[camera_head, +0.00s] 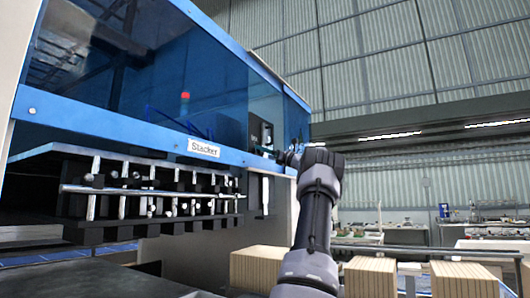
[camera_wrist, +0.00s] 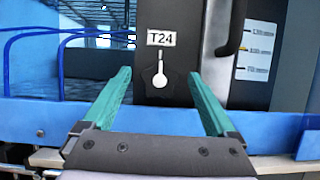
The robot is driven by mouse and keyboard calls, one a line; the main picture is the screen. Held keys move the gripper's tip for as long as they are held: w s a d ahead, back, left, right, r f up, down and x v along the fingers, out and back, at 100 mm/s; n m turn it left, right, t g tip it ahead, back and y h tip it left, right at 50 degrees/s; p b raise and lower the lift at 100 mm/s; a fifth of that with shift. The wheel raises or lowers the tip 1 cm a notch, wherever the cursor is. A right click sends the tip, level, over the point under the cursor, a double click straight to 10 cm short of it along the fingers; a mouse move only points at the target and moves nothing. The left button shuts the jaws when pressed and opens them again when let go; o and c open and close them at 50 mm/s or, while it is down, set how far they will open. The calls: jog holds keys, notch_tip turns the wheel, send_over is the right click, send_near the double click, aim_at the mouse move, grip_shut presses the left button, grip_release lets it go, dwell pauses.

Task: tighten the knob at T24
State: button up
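In the wrist view, a white label reading T24 (camera_wrist: 161,37) is fixed on a dark panel. Just below it is a dark, lobed knob (camera_wrist: 148,78) with a white pointer-like mark on its face. My gripper (camera_wrist: 157,88) is open, with its two green fingers spread to the left and right of the knob. Nothing is between the fingers except the view of the knob; I cannot tell how far it is from the fingertips. In the head view, my gripper (camera_head: 285,154) is small beside the machine's right end, and the knob cannot be made out there.
A dark handle (camera_wrist: 234,28) stands right of the knob, near a panel with several small labels (camera_wrist: 259,50). A blue rail (camera_wrist: 275,130) runs below. In the head view, the blue Stacker machine (camera_head: 150,90) fills the left, and cardboard stacks (camera_head: 370,277) stand low around my arm.

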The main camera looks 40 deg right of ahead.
jog(key=v, duration=1.1)
dwell(0.5)
